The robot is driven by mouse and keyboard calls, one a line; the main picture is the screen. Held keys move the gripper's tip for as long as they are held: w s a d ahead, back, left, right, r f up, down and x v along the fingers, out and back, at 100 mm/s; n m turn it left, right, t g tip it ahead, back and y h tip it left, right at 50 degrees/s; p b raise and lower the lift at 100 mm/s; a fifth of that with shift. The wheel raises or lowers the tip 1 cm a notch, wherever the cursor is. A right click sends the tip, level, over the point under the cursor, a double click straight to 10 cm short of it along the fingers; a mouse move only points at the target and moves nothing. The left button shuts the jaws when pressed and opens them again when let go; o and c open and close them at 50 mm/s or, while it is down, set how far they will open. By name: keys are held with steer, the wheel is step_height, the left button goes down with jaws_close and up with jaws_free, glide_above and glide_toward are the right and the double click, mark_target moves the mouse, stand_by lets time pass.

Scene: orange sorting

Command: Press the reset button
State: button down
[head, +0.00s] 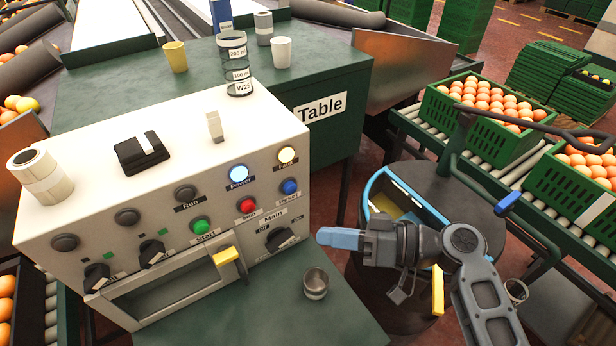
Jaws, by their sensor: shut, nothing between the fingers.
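The control box (150,190) is white, with its sloped front panel facing me. The blue reset button (289,186) is at the right end of the panel, above its "Reset" label and below the lit fault lamp (286,155). The red stop button (247,205) and green start button (201,225) are to its left. My gripper (325,237) is shut and empty, with its blue fingers pointing left. In the picture it is to the right of and below the reset button, apart from the panel.
A black main switch (281,238) and a yellow handle (228,257) are low on the panel. A metal cup (316,283) stands in front of the box. A blue-rimmed bin (393,180) lies behind my gripper. Green orange crates (490,135) stand on rollers at right.

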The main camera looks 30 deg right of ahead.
mark_target(290, 188)
steer(key=shift+d, duration=0.15)
steer(key=shift+w, duration=0.1)
steer(key=w+b, duration=0.1)
steer(key=w, duration=0.7)
steer(key=shift+w, duration=0.4)
steer(key=shift+b, duration=0.3)
stand_by(1.7)
steer(key=shift+w, duration=0.4)
steer(key=shift+w+b, duration=0.5)
steer(key=shift+w, duration=0.05)
stand_by(0.7)
stand_by(0.3)
steer(key=shift+s, duration=1)
